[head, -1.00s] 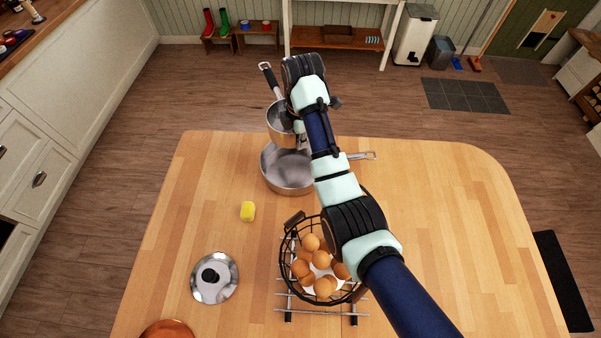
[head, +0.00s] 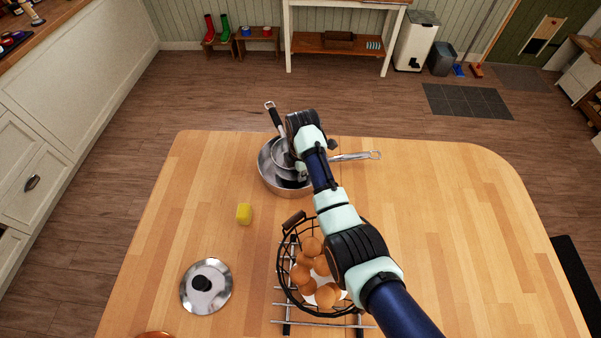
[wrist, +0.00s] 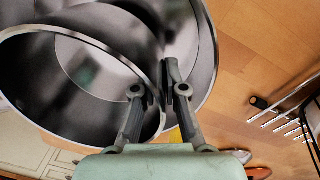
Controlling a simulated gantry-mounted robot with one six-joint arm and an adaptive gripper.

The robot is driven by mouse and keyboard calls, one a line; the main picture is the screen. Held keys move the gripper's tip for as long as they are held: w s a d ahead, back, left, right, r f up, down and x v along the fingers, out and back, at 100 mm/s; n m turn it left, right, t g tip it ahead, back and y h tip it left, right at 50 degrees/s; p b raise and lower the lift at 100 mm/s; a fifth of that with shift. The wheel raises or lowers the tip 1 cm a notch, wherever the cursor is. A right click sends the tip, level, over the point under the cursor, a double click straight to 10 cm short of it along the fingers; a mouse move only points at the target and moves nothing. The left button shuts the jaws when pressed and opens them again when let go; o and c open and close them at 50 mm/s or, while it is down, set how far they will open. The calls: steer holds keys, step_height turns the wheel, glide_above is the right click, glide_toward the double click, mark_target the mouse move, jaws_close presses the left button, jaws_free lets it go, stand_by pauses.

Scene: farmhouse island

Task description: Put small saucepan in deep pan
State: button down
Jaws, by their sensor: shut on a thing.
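The small saucepan (head: 281,158), grey metal with a black handle pointing up and back, is at the opening of the deep pan (head: 265,181). The deep pan is a wider steel pan with a long metal handle to the right, standing on the island. My gripper (wrist: 168,92) is shut on the small saucepan's rim. In the wrist view, the small saucepan (wrist: 22,88) overlaps the deep pan (wrist: 208,70). My arm hides part of both pans in the head view, and I cannot tell whether the saucepan touches the deep pan's bottom.
A black wire basket of brown eggs (head: 283,268) stands on a metal rack in front. A copper item (head: 155,335) shows at the bottom edge. The island's right side (head: 450,220) is clear.

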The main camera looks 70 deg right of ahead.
steer(key=shift+f, duration=0.55)
steer(key=c, duration=1.2)
jaws_free()
steer(key=shift+r, duration=0.1)
steer(key=r, duration=0.4)
steer(key=r+p, duration=0.1)
steer(key=r, duration=0.3)
steer(key=r+p, duration=0.1)
steer(key=r, duration=0.4)
steer(key=shift+s+a, duration=0.2)
steer(key=shift+a, duration=0.05)
